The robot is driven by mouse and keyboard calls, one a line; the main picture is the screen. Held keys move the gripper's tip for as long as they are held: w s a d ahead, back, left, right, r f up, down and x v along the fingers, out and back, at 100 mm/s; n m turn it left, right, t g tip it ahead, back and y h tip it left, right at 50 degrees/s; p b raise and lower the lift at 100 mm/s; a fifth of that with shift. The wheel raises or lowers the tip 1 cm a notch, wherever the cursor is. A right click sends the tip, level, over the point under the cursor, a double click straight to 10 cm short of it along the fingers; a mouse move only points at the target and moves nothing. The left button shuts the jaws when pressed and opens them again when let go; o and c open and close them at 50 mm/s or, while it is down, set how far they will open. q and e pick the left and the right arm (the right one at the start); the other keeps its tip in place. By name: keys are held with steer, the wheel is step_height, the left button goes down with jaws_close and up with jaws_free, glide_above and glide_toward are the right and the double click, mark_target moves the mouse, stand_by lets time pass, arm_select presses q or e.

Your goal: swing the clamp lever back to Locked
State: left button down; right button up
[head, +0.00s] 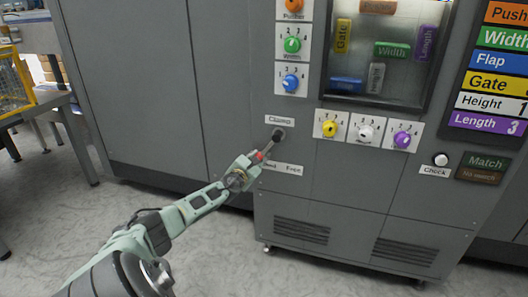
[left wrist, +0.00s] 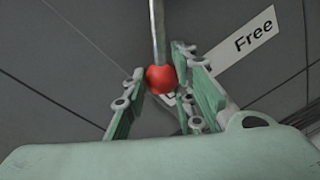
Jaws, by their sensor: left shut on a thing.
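The clamp lever (head: 271,143) hangs from a dark pivot (head: 278,134) on the grey cabinet, below the "Clamp" label (head: 279,120). It slants down and to the left, and ends in a red knob (head: 260,155). My left gripper (head: 256,159) is shut on this knob. In the left wrist view the red knob (left wrist: 161,79) sits between the two fingers (left wrist: 160,88), with the metal rod rising above it. The "Free" label (head: 292,169) is right of the knob. The label left of it is partly hidden by my gripper. My right gripper is not in view.
Colored dials sit above the lever and a row of yellow (head: 330,128), white and purple dials is to its right. A window (head: 385,100) with colored blocks is above that row. A check button (head: 441,159) is farther right. The floor at lower left is clear.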

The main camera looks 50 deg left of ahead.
arm_select(q)
steer(key=shift+a+r, duration=0.1)
steer(key=shift+r, duration=0.05)
stand_by(0.3)
steer(key=c, duration=1.5)
jaws_free()
steer(key=shift+s, duration=0.1)
steer(key=shift+v, duration=5.95)
